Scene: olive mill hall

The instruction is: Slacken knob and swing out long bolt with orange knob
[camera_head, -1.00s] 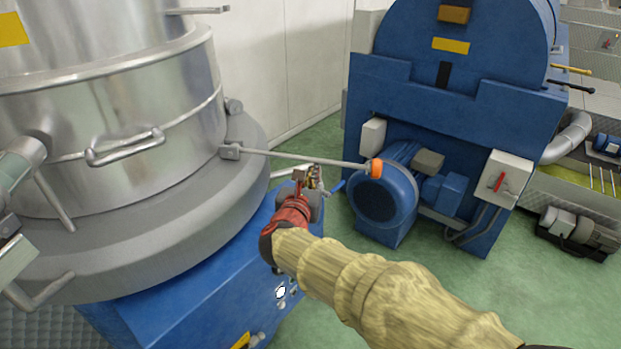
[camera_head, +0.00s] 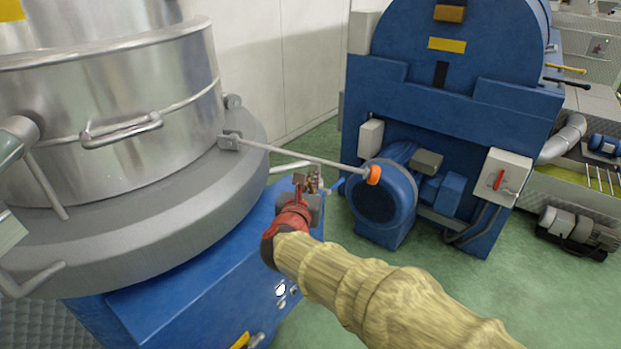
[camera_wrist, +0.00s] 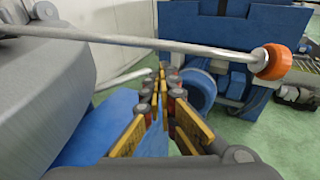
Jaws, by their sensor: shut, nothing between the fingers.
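The long bolt (camera_head: 300,156) is a thin grey rod. It sticks out to the right from a bracket (camera_head: 230,142) on the grey rim of the steel vessel, and its orange knob (camera_head: 374,175) is at the free end. In the wrist view the bolt (camera_wrist: 150,43) crosses the upper part of the picture, with the orange knob (camera_wrist: 273,62) at the right. My gripper (camera_head: 306,178) is below the bolt's middle in the head view, apart from the knob. In the wrist view its fingers (camera_wrist: 163,75) are close together at the tips and hold nothing.
The steel vessel (camera_head: 110,100) with a bar handle (camera_head: 120,130) fills the left. A blue machine (camera_head: 450,120) with a motor (camera_head: 385,200) stands behind the knob. A switch box (camera_head: 505,178) is on its right.

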